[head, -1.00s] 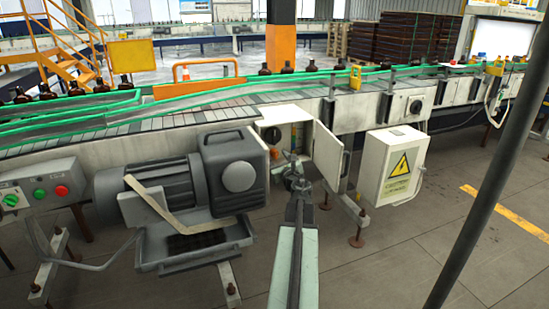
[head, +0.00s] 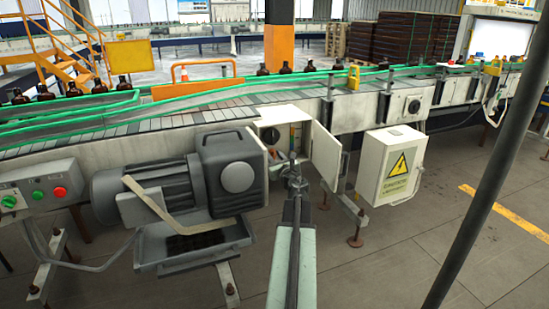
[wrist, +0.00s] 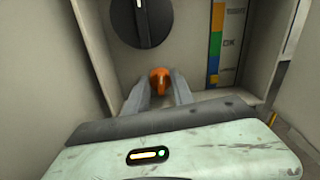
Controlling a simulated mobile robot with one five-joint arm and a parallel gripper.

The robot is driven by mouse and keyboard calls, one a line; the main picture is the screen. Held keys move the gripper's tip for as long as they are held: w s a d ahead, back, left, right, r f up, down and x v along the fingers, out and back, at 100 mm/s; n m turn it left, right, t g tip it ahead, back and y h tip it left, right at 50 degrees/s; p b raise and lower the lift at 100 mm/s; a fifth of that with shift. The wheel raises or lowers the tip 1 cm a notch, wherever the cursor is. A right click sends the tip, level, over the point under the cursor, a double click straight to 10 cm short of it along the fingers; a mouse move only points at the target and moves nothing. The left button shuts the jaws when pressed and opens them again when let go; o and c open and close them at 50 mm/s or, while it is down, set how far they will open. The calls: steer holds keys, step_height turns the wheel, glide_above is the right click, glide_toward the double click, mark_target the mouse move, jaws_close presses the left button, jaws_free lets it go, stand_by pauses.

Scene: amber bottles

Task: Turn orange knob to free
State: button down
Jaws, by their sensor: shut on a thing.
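The orange knob (wrist: 160,78) sits low in an open cabinet in the wrist view. My gripper (wrist: 158,84) has its two grey fingers on either side of it and is shut on it. Most of the knob's body is hidden by the fingers, and I cannot read its setting. In the head view my gripper (head: 293,163) is at the mouth of the open cabinet (head: 281,110), and the knob is too small to make out clearly.
A black dial (wrist: 142,20) is above the knob, and a coloured scale strip (wrist: 216,42) is to its right. The open cabinet door (head: 325,155) stands right of my arm. A grey motor (head: 165,185) is on the left, and a white warning box (head: 392,165) is on the right.

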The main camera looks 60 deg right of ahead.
steer(key=m, duration=0.4)
steer(key=shift+w+d+r, duration=0.1)
steer(key=m+p, duration=0.1)
steer(key=m, duration=0.3)
steer(key=shift+m+y, duration=0.3)
steer(key=m, duration=0.4)
steer(key=shift+m+y, duration=0.3)
steer(key=shift+m, duration=1.5)
steer(key=c, duration=1.1)
jaws_free()
